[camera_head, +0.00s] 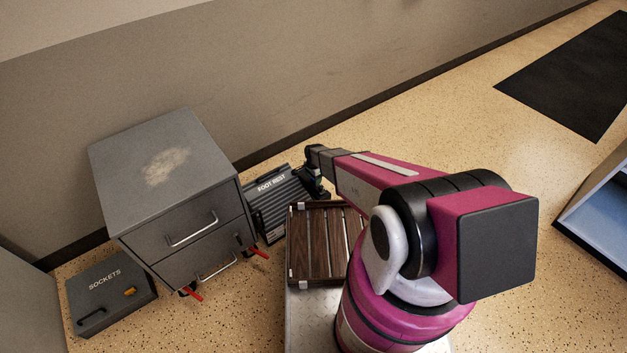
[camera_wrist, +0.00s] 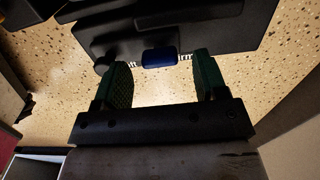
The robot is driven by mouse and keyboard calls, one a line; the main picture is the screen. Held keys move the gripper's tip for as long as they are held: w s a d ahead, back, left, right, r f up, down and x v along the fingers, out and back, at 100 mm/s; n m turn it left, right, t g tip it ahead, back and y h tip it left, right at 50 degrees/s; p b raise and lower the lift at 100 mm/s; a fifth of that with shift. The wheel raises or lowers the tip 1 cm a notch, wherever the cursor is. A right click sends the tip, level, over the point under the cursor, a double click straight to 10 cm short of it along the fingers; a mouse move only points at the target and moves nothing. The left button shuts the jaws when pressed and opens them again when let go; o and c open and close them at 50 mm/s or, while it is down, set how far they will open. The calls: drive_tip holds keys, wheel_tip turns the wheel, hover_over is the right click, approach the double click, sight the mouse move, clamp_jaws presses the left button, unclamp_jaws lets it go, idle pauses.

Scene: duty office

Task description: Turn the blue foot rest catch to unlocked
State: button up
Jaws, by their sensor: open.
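The foot rest (camera_head: 272,210) is a dark ribbed panel with a FOOT REST label. It stands on the floor between the grey cabinet and my arm in the head view, and its dark body also shows in the wrist view (camera_wrist: 200,25). Its blue catch (camera_wrist: 159,59) is a small rounded block on the body's near edge, with pale marks on either side. My gripper (camera_wrist: 162,66) is open, with its green-padded fingers on the left and right of the catch and gaps between. In the head view my gripper (camera_head: 318,188) is at the foot rest's right end; the catch is hidden there.
A grey drawer cabinet (camera_head: 160,150) with red-tipped feet stands left of the foot rest. A SOCKETS case (camera_head: 108,300) lies at the lower left. A dark slatted wooden rack (camera_head: 318,245) is close below my forearm.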

drive_tip(key=shift+f, duration=0.8)
drive_tip(key=c, duration=0.9)
